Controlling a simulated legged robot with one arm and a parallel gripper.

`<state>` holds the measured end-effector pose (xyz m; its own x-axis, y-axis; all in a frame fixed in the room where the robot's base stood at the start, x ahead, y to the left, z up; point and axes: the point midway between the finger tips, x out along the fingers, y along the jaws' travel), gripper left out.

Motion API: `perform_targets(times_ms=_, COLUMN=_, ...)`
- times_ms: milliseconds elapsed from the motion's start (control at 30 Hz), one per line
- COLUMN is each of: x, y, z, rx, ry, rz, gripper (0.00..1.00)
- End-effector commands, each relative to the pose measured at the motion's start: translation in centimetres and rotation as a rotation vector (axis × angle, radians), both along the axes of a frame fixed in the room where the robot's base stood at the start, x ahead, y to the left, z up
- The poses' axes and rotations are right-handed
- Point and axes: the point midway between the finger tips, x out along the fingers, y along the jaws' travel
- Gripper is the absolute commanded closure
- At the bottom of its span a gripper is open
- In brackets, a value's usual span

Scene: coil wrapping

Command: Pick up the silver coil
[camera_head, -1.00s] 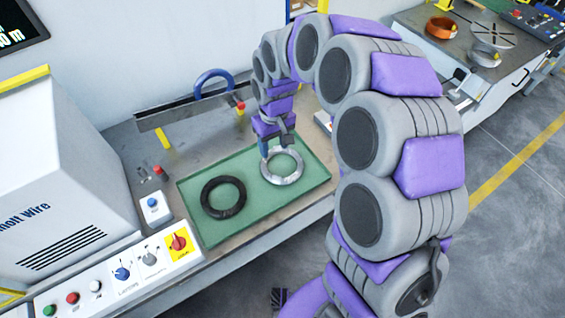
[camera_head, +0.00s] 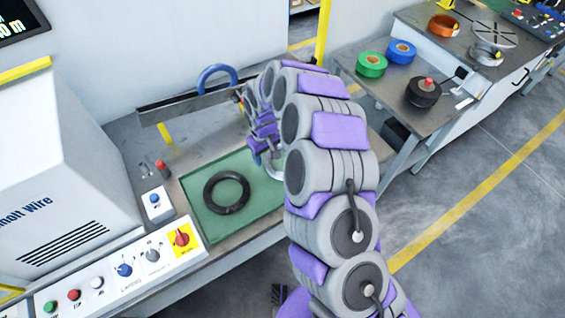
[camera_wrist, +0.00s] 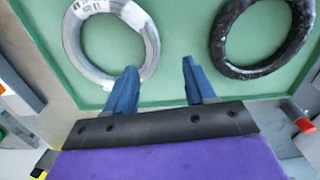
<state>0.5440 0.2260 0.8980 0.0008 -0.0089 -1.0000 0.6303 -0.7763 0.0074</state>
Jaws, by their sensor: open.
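The silver coil (camera_wrist: 152,45) lies on the green tray (camera_wrist: 180,85), at the upper left of the wrist view. In the head view only a part of the silver coil (camera_head: 277,172) shows, since my arm covers the rest. My gripper (camera_wrist: 158,72) is open and empty, with two blue fingers. Its left finger overlaps the near edge of the silver coil in the wrist view; I cannot tell whether they touch. The right finger is over bare tray, between the two coils. In the head view my gripper is mostly hidden.
A black coil (camera_head: 208,193) lies on the tray beside the silver one. A control panel (camera_head: 125,275) and a white machine (camera_head: 60,170) stand to the left. Green (camera_head: 371,65) and blue (camera_head: 401,51) tape rolls lie on the right table.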

Motion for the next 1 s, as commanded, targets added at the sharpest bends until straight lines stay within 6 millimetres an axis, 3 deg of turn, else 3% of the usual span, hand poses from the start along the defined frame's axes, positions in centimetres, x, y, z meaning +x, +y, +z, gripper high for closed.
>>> perform_targets(times_ms=100, x=-0.1, y=-0.5, z=-2.0, rx=0.003, ry=0.004, rz=-0.001, gripper=0.45)
perform_targets(times_ms=467, x=-0.1, y=-0.1, z=-4.4, rx=-0.002, ry=0.004, rz=0.000, gripper=0.45)
perform_targets(times_ms=733, x=0.1, y=-0.3, z=-8.1, rx=-0.001, ry=0.003, rz=0.001, gripper=0.45)
perform_targets(times_ms=1000, x=0.2, y=-0.8, z=-8.4, rx=0.004, ry=0.002, rz=-0.001, gripper=0.45)
